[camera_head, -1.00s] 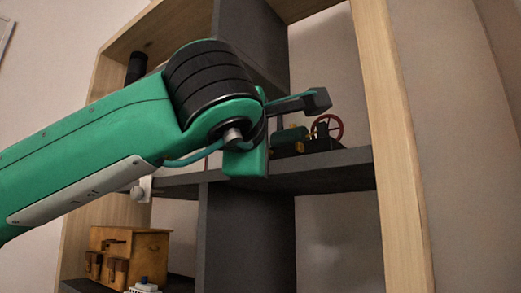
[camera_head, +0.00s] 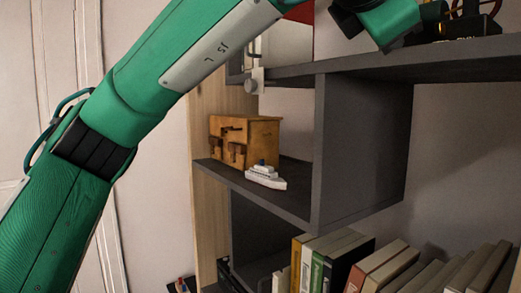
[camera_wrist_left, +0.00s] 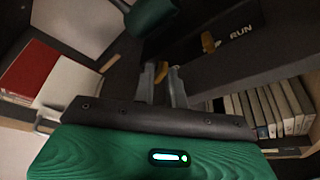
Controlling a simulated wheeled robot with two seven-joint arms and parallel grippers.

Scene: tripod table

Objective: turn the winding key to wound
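A toy engine stands on the upper shelf; its dark lower part and part of a red wheel (camera_head: 488,25) show at the top right of the head view, cut by the edge. In the left wrist view, its green body (camera_wrist_left: 152,17) is above my left gripper (camera_wrist_left: 160,78). A small orange-brass piece, perhaps the winding key (camera_wrist_left: 160,71), shows between the two fingertips. The fingers stand a little apart; I cannot tell whether they touch it. A yellow piece (camera_wrist_left: 208,42) sits beside a "RUN" label (camera_wrist_left: 241,32). My right gripper is not in view.
The upper shelf edge (camera_head: 440,66) runs below the engine. On the lower shelf stand a wooden box (camera_head: 245,140) and a white toy ship (camera_head: 265,178). Several books (camera_head: 335,260) fill the bottom right. A grey knob (camera_head: 255,80) hangs by the upper shelf's left end.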

